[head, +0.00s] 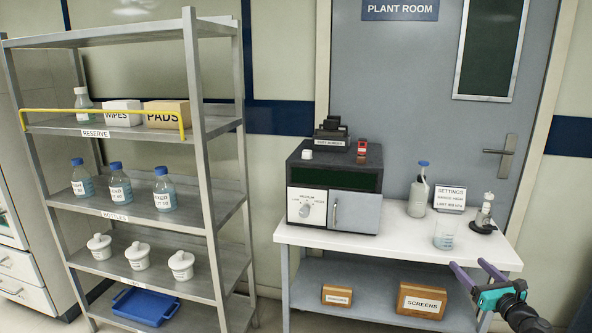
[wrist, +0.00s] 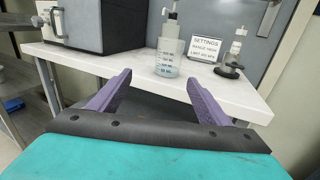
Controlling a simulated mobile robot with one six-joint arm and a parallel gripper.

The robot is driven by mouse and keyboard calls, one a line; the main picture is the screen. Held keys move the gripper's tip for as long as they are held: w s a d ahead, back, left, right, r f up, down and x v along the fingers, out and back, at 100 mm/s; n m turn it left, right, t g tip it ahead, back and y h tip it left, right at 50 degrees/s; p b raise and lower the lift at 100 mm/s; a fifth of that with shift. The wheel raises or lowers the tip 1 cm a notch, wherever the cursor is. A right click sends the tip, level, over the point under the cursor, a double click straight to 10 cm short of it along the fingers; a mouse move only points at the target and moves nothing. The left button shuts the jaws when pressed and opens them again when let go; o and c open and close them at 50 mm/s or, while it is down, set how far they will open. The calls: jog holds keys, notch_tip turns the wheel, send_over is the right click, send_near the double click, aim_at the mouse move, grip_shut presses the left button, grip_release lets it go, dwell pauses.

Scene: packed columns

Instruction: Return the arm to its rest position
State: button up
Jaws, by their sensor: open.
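My gripper (head: 478,275) is at the lower right of the head view, in front of the right end of the white table (head: 300,234). Its two purple fingers are spread apart with nothing between them. In the wrist view the open fingers of my gripper (wrist: 155,92) point toward the table edge. A clear beaker (head: 444,233) with pale blue liquid stands on the table just beyond the fingers, apart from them. It also shows in the wrist view (wrist: 167,66), with a bottle (wrist: 170,28) behind it.
A dark boxy machine (head: 356,207) stands on the table's left part. A settings sign (head: 450,198), a small stand (head: 484,215) and a blue-capped bottle (head: 418,196) are at the right. Boxes, one labelled SCREENS (head: 422,300), sit below. A metal rack (head: 205,150) stands left.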

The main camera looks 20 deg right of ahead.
jog(key=w+a+f+n+g+y+p, duration=0.15)
jog(key=w+a+f+y, duration=0.35)
jog(key=w+a, duration=0.55)
jog(key=w+a+f+n+y+p, duration=0.1)
jog(key=w+a+f+n+y, duration=0.2)
jog(key=w+a+f, duration=0.75)
jog(key=s+a+f+n+g+y+p, duration=0.1)
jog(key=a+f+n+g+y, duration=0.15)
jog(key=a, duration=0.75)
jog(key=a+f+n+g+y+p, duration=0.15)
jog(key=a+f, duration=0.25)
jog(key=a, duration=0.6)
jog(key=s+a+f+n+g+y, duration=0.1)
jog(key=a+f+n+g, duration=0.15)
jog(key=a, duration=0.75)
jog(key=s+a+f+n+g+h+p, duration=0.1)
jog(key=s+a+f+n+g, duration=0.45)
jog(key=s+a+f, duration=0.35)
jog(key=s+a+f+n+g+p, duration=0.1)
jog(key=s+a+f+n+g, duration=0.5)
jog(key=s+a, duration=0.5)
jog(key=s+d+f+n+g+h, duration=0.1)
jog(key=s+f+n+h, duration=0.25)
jog(key=s+n, duration=0.45)
jog(key=s+d+n+g+h, duration=0.2)
jog(key=s+d+n, duration=0.4)
jog(key=d+n, duration=0.3)
jog(key=shift+s+f+h+p, duration=0.3)
jog(key=shift+f+h+p, duration=0.15)
jog(key=shift+h, duration=0.3)
